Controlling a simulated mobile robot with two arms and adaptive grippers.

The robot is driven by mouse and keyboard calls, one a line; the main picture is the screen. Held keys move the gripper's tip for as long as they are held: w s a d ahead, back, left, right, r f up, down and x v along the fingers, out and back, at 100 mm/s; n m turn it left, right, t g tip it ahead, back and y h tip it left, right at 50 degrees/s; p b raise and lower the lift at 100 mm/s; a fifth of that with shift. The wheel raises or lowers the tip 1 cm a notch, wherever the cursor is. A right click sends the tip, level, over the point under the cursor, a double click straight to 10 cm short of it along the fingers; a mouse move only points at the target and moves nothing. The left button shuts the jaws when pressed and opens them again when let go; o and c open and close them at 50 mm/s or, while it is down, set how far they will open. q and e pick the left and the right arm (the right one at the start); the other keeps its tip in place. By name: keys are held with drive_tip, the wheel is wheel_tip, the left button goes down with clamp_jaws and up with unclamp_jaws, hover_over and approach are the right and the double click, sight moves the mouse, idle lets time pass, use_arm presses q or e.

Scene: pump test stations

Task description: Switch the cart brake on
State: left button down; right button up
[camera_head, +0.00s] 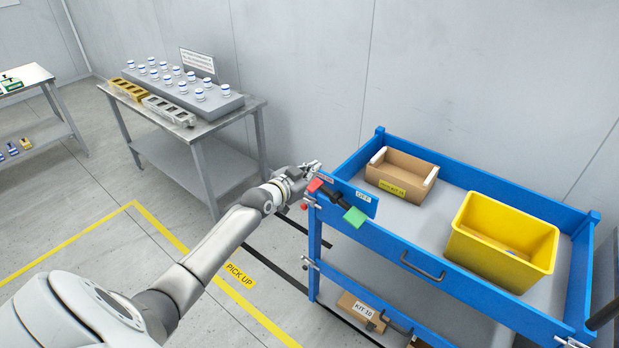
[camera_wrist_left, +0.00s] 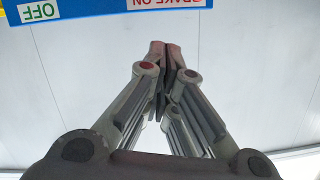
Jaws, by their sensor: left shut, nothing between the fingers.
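The blue cart (camera_head: 400,243) stands at the right in the head view. At its near left corner is a blue sign plate (camera_head: 350,200) with a white OFF label and a red label. Beside the plate is a dark rocker-like brake lever with a red pad (camera_head: 315,185) and a green pad (camera_head: 355,217). Which position the brake is in, I cannot tell. My left gripper (camera_head: 314,165) is shut and empty, just above and behind the red pad, with no clear contact. In the left wrist view its fingertips (camera_wrist_left: 167,48) meet below the upside-down sign (camera_wrist_left: 95,10). My right gripper is not in view.
A cardboard box (camera_head: 408,168) and a yellow bin (camera_head: 503,240) sit on the cart's top tray. A KIT 10 box (camera_head: 360,310) is on the lower shelf. A grey table (camera_head: 190,128) with several white-capped jars stands behind left. Floor between them is clear.

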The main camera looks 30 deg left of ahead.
sight(310, 189)
use_arm(q)
drive_tip(key=f, duration=0.3)
drive_tip(key=shift+w+a, duration=0.35)
drive_tip(key=shift+w, duration=0.05)
drive_tip(key=shift+a+f, duration=0.15)
drive_tip(key=shift+f, duration=0.35)
